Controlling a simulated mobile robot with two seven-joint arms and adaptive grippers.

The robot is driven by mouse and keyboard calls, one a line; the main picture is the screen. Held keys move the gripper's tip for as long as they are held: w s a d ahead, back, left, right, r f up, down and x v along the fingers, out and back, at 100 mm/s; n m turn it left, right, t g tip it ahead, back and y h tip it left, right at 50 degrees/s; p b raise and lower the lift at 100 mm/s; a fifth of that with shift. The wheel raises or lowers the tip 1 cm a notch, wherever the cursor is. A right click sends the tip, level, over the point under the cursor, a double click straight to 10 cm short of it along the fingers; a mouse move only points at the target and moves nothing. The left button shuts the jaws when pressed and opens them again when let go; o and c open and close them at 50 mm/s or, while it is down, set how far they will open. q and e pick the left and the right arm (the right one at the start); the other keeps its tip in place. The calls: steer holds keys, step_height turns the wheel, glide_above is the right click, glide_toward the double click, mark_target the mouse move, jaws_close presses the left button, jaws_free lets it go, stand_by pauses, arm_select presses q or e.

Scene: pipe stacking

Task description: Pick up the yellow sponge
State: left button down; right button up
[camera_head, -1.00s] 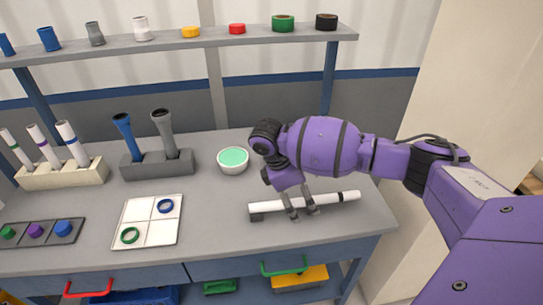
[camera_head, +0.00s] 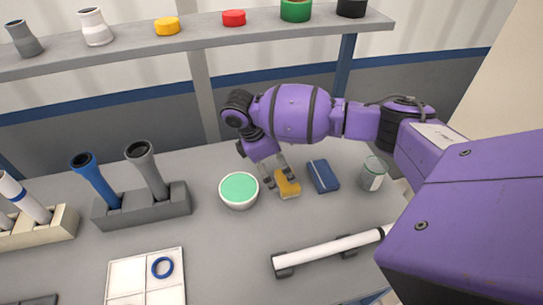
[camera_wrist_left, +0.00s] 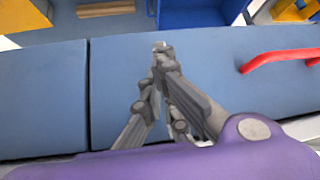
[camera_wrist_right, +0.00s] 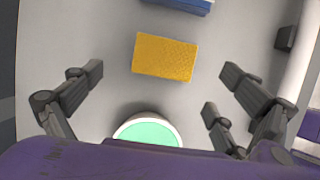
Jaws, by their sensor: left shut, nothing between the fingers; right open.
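The yellow sponge (camera_head: 288,187) lies on the grey table, between a white bowl and a dark blue block. It shows whole in the right wrist view (camera_wrist_right: 165,57), flat on the table. My right gripper (camera_head: 276,184) is open over the sponge in the head view. In the right wrist view its fingers (camera_wrist_right: 162,78) are spread wide on either side of the sponge, with nothing between them touching it. My left gripper (camera_wrist_left: 160,50) is shut and empty in the left wrist view, in front of blue drawer fronts. It is out of the head view.
The white bowl (camera_head: 239,203) with a green inside stands left of the sponge. The blue block (camera_head: 323,176) and a glass jar (camera_head: 372,174) are to its right. A white pipe (camera_head: 327,248) rests on grey supports in front. A shelf (camera_head: 180,47) runs behind.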

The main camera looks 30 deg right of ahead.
mark_target(287, 180)
steer(key=f, duration=0.1)
steer(key=s+d+f, duration=0.1)
steer(key=shift+s+d+f, duration=0.1)
steer(key=shift+d+f, duration=0.1)
steer(key=shift+f, duration=0.2)
steer(key=x, duration=0.3)
steer(key=shift+d+f, duration=0.15)
steer(key=shift+f, duration=0.3)
steer(key=shift+d, duration=0.1)
steer(key=c, duration=0.9)
steer(key=shift+c, duration=1.1)
steer(key=shift+r, duration=0.45)
step_height(287, 180, up, 8)
steer(key=shift+r+p, duration=0.25)
steer(key=shift+p, duration=0.1)
arm_select(q)
steer(key=shift+s+r, duration=0.15)
steer(key=shift+r, duration=0.1)
arm_select(e)
steer(key=shift+r, duration=0.25)
